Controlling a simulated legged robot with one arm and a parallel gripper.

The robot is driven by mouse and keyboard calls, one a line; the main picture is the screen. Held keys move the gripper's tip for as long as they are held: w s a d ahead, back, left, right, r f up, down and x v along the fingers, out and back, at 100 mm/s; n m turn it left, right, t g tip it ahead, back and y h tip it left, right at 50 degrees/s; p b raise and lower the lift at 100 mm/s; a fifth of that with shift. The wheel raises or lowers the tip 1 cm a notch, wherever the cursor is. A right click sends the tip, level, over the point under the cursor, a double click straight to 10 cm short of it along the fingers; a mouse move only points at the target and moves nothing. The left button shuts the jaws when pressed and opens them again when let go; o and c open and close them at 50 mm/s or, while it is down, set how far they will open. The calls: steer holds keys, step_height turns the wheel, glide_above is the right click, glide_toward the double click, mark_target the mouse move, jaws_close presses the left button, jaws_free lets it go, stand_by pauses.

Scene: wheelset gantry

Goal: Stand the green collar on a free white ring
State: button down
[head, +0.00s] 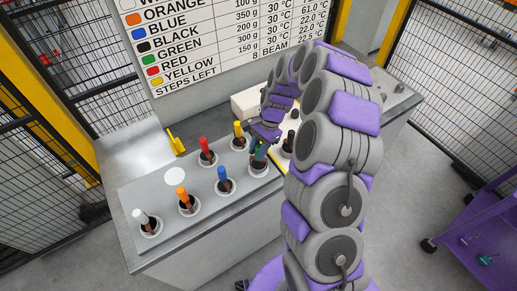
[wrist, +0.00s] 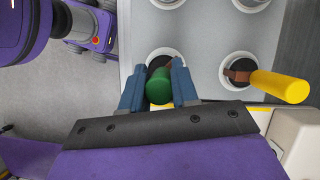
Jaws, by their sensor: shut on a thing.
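The green collar (head: 260,152) is between the fingers of my gripper (head: 266,135), which is shut on its green top. It is over or in a ringed hole at the right end of the grey bench's front row; I cannot tell whether it is lifted. In the wrist view the green top (wrist: 159,86) sits between the two blue fingers (wrist: 160,88), with a white ring (wrist: 165,53) around the dark hole behind it. A plain white round patch (head: 175,176) lies bare on the bench, left of the red piece.
White (head: 144,220), orange (head: 185,199), blue (head: 224,180), red (head: 206,152) and yellow (head: 239,136) pieces stand in ringed holes close by. A black-topped piece (head: 291,139) stands right of my gripper, near a pale box (head: 250,101). A yellow bracket (head: 176,142) is at the back left.

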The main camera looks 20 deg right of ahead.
steer(key=shift+a+f, duration=0.15)
steer(key=shift+f, duration=0.1)
steer(key=shift+f, duration=0.55)
steer(key=c, duration=0.8)
jaws_free()
steer(key=p+v, duration=0.2)
steer(key=v, duration=1.5)
steer(key=shift+w+d+r, duration=0.1)
steer(key=shift+d+r, duration=0.05)
steer(key=shift+d, duration=0.05)
